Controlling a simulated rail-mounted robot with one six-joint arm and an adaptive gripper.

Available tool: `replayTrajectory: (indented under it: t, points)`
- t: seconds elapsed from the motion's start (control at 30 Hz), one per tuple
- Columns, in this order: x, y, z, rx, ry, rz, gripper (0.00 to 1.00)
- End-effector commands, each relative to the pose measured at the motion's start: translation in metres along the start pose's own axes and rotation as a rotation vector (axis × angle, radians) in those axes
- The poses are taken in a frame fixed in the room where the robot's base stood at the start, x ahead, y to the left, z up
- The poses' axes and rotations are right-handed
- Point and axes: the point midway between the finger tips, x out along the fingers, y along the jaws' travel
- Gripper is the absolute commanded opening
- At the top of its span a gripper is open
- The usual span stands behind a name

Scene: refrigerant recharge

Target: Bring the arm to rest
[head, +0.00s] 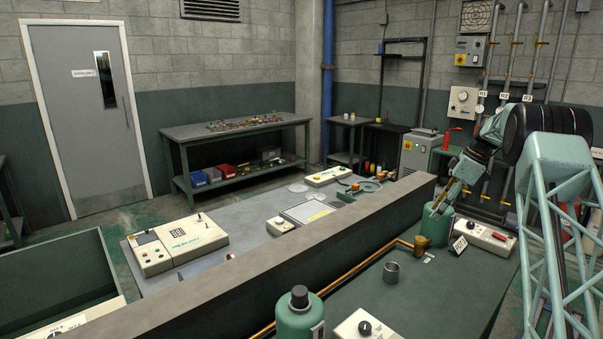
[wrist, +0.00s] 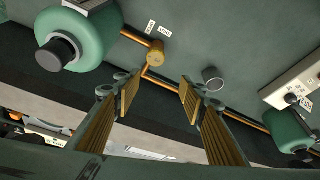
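My arm reaches in from the right in the head view. My gripper (head: 440,207) points down in front of or above a green cylinder (head: 434,230); the head view does not settle the gap between them. In the wrist view, my gripper (wrist: 160,98) has its two ribbed, brass-coloured fingers spread apart, with nothing between them. Beyond the fingertips lie the dark bench top and a brass fitting (wrist: 157,54) on a copper pipe, apart from the fingers.
A grey cup (head: 391,272), a black-and-white tag (head: 459,244) and a white control box (head: 487,236) stand on the green bench. Another green cylinder (head: 300,314) stands at the front. A long raised ledge (head: 290,255) separates this bench from the grey table (head: 225,262).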

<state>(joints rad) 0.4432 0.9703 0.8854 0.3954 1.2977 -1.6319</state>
Motion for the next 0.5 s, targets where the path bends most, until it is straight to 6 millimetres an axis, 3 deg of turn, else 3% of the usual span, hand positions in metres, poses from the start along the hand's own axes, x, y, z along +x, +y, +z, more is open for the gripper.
replayTrajectory:
  t: [0.5]
  points:
    - [-0.067, -0.063, -0.06, 0.117, -0.042, 0.024, 0.38]
